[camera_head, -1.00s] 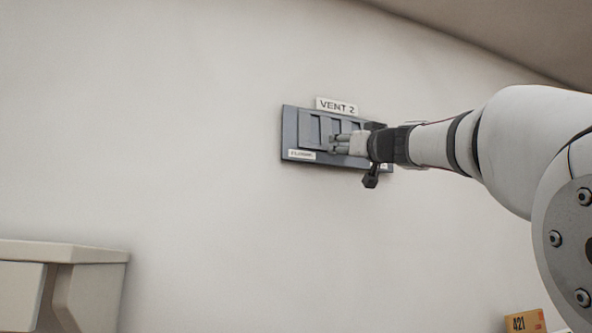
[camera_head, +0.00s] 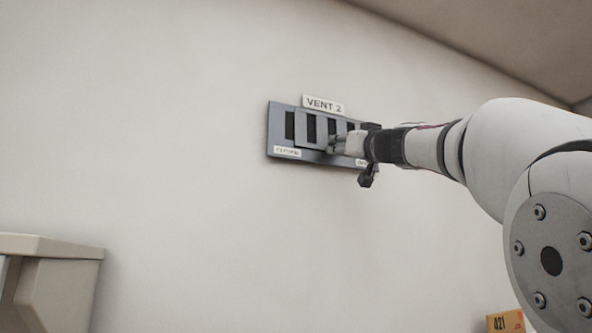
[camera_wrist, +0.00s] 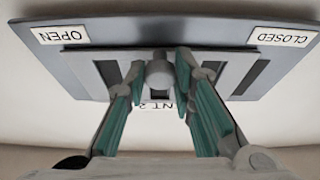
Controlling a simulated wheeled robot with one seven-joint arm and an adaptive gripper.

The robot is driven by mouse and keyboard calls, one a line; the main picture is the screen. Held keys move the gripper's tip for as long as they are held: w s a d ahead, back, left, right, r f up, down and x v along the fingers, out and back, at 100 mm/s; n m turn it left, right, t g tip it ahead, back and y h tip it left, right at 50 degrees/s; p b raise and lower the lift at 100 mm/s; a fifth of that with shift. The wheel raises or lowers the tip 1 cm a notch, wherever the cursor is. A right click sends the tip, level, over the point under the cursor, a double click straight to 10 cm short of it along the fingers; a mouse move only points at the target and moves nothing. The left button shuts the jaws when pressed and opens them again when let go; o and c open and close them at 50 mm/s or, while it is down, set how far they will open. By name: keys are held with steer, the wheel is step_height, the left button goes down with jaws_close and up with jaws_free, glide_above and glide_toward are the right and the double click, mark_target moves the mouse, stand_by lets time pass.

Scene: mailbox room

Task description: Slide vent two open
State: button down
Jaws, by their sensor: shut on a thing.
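Vent two is a blue-grey wall panel (camera_head: 275,137) under a "VENT 2" sign (camera_head: 323,104). Its slotted sliding plate (camera_head: 299,128) stands right of the panel's left end, with a dark slot bare on its left and dark slots showing through it. My gripper (camera_head: 336,146) is at the plate, its fingertips partly blocking the view. In the wrist view the picture is upside down; my gripper (camera_wrist: 161,72) is shut on the plate's grey knob (camera_wrist: 159,77), one finger on each side. The OPEN label (camera_wrist: 61,35) is at left and the CLOSED label (camera_wrist: 282,37) at right.
A beige cabinet (camera_head: 60,246) stands low at the left. An orange box marked 421 (camera_head: 505,321) is at the bottom right. The wall around the vent is bare.

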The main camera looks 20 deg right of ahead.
steer(key=shift+d, duration=0.3)
steer(key=c, duration=1.3)
jaws_free()
steer(key=shift+s+d, duration=0.1)
steer(key=shift+d, duration=0.05)
steer(key=shift+c, duration=0.2)
steer(key=v, duration=1.2)
steer(key=shift+a+f, duration=0.1)
steer(key=shift+a, duration=0.1)
